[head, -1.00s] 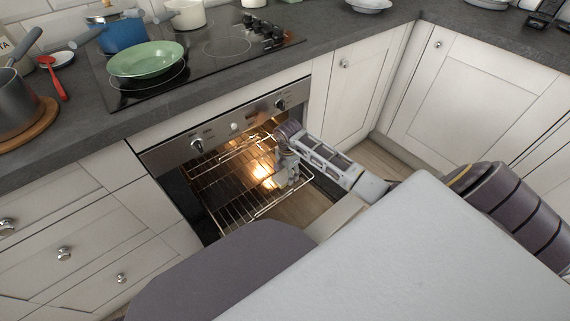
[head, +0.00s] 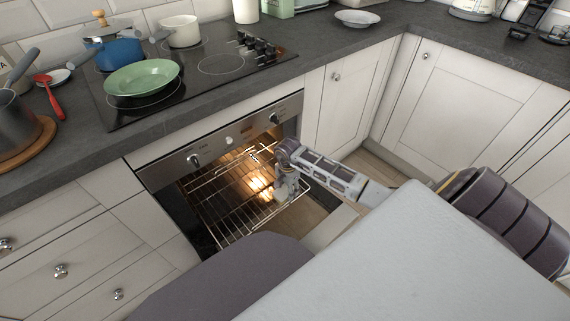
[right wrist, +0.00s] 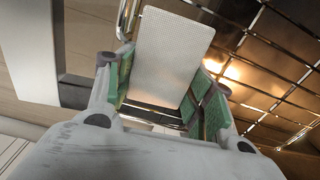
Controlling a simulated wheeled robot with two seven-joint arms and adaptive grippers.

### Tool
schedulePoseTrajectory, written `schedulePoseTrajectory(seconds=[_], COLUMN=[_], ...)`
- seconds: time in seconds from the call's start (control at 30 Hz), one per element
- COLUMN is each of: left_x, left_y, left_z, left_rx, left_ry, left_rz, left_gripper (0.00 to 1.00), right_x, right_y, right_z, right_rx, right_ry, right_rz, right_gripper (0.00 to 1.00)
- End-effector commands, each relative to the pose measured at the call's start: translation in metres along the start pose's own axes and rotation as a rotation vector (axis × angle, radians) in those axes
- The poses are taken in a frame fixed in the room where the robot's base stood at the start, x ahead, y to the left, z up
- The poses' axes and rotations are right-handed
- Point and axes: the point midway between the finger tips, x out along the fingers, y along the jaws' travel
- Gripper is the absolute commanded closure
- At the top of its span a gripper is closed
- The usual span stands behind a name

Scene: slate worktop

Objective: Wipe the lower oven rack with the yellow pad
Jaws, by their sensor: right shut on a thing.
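The open oven (head: 235,190) is lit inside, with wire racks showing. A rack (head: 222,222) reaches out of the opening at the front. My right gripper (head: 287,188) is at the rack's right side, pointing down. In the right wrist view my right gripper (right wrist: 165,82) has its green-lined fingers on both sides of a flat, textured pad (right wrist: 174,52), and is shut on it. The pad looks pale grey-white there, not clearly yellow. The rack's wires (right wrist: 275,62) lie right beside and beyond the pad; I cannot tell if they touch. My left gripper is not in view.
The oven's control panel (head: 225,142) is just above the opening. The hob (head: 205,68) above holds a green pan (head: 142,78), a blue pot (head: 120,52) and a cream pot (head: 180,30). White cabinets (head: 350,100) stand close on the right.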

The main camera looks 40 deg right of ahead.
Motion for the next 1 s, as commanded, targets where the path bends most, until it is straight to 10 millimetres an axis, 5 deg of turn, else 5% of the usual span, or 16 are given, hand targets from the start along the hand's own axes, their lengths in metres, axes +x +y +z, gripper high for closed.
schedulePoseTrajectory(seconds=[1.0], left_x=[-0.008], left_y=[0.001], left_z=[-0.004], left_rx=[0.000], left_ry=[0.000], left_rz=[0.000], left_gripper=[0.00], right_x=[0.002], right_y=[0.015], right_z=[0.003], right_rx=[-0.001], right_ry=[-0.003], right_rz=[0.007], right_gripper=[0.66])
